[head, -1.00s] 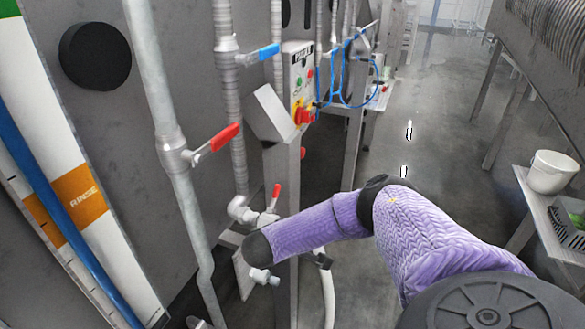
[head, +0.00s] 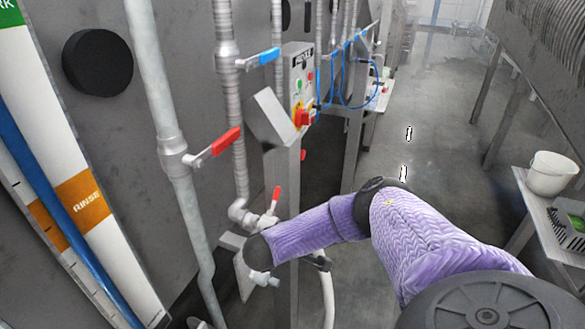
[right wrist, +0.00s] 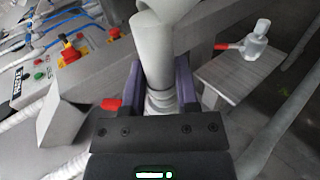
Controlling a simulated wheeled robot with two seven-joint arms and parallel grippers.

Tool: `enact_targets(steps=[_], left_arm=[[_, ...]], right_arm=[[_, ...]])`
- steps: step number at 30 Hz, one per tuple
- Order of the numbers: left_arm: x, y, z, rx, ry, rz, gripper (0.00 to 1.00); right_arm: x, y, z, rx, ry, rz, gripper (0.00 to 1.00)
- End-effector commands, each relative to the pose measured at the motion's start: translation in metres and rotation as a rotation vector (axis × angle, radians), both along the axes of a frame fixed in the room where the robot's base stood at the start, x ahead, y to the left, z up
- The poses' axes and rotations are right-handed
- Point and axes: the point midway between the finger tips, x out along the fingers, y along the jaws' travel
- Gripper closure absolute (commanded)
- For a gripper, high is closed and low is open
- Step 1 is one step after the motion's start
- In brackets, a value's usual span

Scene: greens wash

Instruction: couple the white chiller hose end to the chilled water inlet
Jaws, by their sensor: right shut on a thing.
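My right gripper (right wrist: 160,90) is shut on a pale, thick round piece (right wrist: 160,62), which looks like the white hose end, in the right wrist view. In the head view my purple-sleeved right arm hides the right gripper. A white hose (head: 328,298) hangs below the arm there. Just behind the wrist is a white pipe fitting with a red-levered valve (head: 275,198). I cannot tell which fitting is the chilled water inlet. My left gripper is not in view.
A control box (head: 298,85) with a red stop knob stands behind the arm. Vertical pipes carry a blue lever (head: 262,56) and a red lever (head: 220,143). A white bucket (head: 552,173) stands on a side table at right. The floor between is open.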

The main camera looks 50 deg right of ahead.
Motion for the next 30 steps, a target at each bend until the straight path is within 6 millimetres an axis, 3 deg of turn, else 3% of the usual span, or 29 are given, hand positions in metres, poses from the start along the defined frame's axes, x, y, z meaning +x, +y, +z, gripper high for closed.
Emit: enact_targets(steps=[30], left_arm=[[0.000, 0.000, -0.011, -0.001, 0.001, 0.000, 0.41]], right_arm=[[0.021, 0.008, 0.000, 0.000, -0.002, 0.000, 1.00]])
